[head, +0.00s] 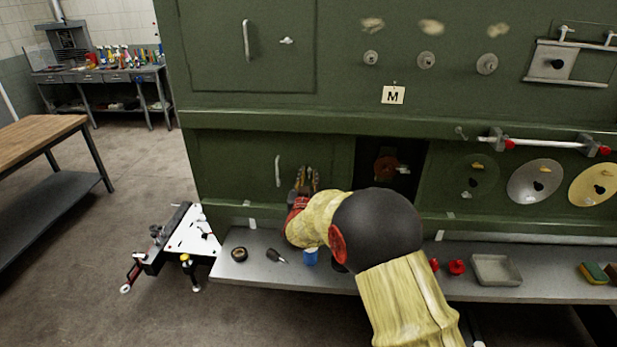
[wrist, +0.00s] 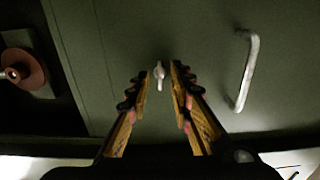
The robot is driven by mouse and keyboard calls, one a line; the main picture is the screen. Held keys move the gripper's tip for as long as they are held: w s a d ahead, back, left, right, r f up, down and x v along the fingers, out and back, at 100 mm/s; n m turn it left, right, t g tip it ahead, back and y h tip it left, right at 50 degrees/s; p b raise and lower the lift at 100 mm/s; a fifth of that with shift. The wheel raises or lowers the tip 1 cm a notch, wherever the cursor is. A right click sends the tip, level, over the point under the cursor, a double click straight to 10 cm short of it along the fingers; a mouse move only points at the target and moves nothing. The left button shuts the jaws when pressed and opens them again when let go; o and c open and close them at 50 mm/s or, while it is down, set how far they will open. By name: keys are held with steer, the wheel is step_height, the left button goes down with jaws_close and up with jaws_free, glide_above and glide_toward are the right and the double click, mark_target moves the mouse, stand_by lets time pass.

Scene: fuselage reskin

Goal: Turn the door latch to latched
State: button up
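The lower green door (head: 235,165) has a vertical bar handle (head: 277,171), which also shows in the wrist view (wrist: 247,70). A small metal door latch (wrist: 159,72) shows beside it in the wrist view, with its lever roughly upright there. My gripper (head: 307,177) is in front of this door, to the right of the handle in the head view, and hides the latch there. In the wrist view my gripper (wrist: 159,82) is open, with one finger on each side of the latch. Contact cannot be told.
An upper door (head: 215,45) has its own handle and latch (head: 286,40). Right of the lower door is a dark opening with a reddish round part (head: 386,166). The shelf (head: 350,283) below holds a blue cup (head: 310,257), a screwdriver (head: 276,256) and a tray (head: 495,269).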

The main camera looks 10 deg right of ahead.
steer(key=shift+c, duration=0.9)
jaws_close()
steer(key=shift+f+m+b, duration=0.1)
steer(key=shift+m+b, duration=0.3)
steer(key=shift+b, duration=0.35)
steer(key=m+b, duration=0.1)
steer(key=b, duration=0.2)
steer(key=shift+f+m, duration=0.15)
steer(key=shift+m, duration=0.25)
steer(key=m+b, duration=0.4)
steer(key=b, duration=0.3)
steer(key=shift+d+m, duration=0.1)
steer(key=shift+m, duration=0.2)
steer(key=m+b, duration=0.5)
steer(key=b, duration=0.1)
steer(key=shift+f+b, duration=0.1)
steer(key=shift+b, duration=0.25)
steer(key=m+b, duration=0.5)
steer(key=shift+m, duration=0.3)
steer(key=shift+b, duration=0.3)
